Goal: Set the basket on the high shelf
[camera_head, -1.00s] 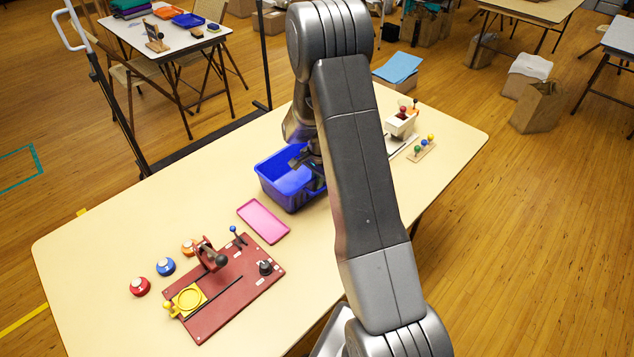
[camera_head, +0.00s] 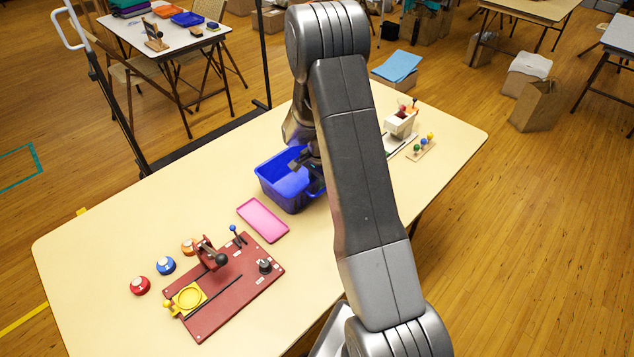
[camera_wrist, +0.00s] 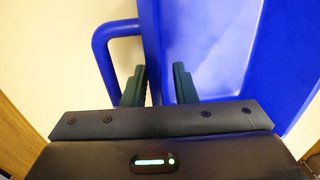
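The blue basket (camera_head: 275,180) stands upright on the cream table, partly behind my arm. In the wrist view its wall (camera_wrist: 155,45) runs up between my fingers, with a loop handle (camera_wrist: 103,62) at left and the basket's inside at right. My gripper (camera_wrist: 160,84) is open, one finger on each side of this wall, with a visible gap between the right finger and the wall. The left finger lies between the handle and the wall. In the head view my gripper (camera_head: 312,170) is mostly hidden by my arm. I cannot make out a high shelf.
A pink tray (camera_head: 262,220) lies close to the basket. A red board (camera_head: 225,300) with a press and several round pieces beside it is at the front left. A white device (camera_head: 400,125) and a peg toy (camera_head: 421,147) stand at right. A dark frame (camera_head: 118,110) rises behind the table.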

